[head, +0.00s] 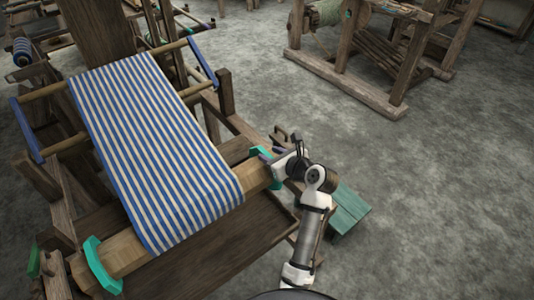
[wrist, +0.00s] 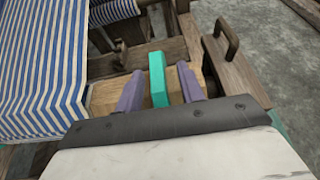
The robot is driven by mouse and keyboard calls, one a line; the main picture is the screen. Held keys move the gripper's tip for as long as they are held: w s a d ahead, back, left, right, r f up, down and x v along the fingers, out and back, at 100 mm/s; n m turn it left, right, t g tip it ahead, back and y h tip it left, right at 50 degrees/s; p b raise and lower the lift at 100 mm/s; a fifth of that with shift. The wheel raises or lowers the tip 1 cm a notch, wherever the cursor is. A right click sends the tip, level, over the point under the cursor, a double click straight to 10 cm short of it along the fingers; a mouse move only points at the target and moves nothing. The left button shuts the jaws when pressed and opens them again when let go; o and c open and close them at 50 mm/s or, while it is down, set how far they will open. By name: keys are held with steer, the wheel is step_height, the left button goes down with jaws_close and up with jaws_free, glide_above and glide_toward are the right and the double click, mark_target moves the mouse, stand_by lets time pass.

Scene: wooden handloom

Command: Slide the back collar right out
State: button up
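A teal collar (head: 266,172) sits on the right end of the wooden cloth beam (head: 124,252), and a second teal collar (head: 103,266) is on its left end. The frames do not label which collar is the back one. My gripper (head: 268,155) is at the right collar. In the wrist view, the purple fingers of my gripper (wrist: 160,85) stand on either side of the teal collar (wrist: 157,80), with narrow gaps showing, so it looks open around it. The collar's lower part is hidden by the gripper body.
Striped blue and white cloth (head: 150,150) wraps over the beam just left of the collar. A wooden post with a handle (wrist: 230,55) stands close right of the fingers. Open floor (head: 440,190) lies further right.

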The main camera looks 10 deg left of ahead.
steer(key=b+v, duration=0.1)
steer(key=v, duration=1)
steer(key=shift+b, duration=0.3)
steer(key=shift+w+r, duration=0.1)
